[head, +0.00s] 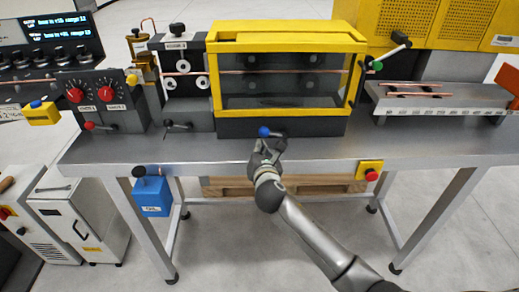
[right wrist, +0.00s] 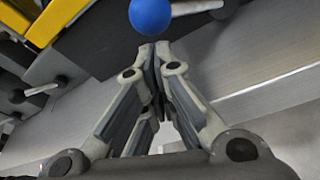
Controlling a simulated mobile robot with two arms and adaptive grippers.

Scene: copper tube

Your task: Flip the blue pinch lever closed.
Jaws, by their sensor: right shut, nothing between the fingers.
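The blue pinch lever shows as a blue ball knob (head: 263,132) on a short metal rod, low on the front of the yellow-framed machine (head: 281,75). In the right wrist view the blue knob (right wrist: 152,15) is at the top centre, with its pale rod running to the right. My right gripper (head: 268,147) is just below the knob in the head view. In the right wrist view its fingertips (right wrist: 154,50) are together, empty and close to the knob; I cannot tell whether they touch it. My left gripper is not in view.
The grey workbench (head: 420,150) carries a red-knob lever (head: 90,126), a black-knob lever (head: 168,124), and a green-knob lever (head: 376,66). A red button on a yellow box (head: 370,173) is at the bench's front edge. A blue box (head: 152,195) hangs at the left.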

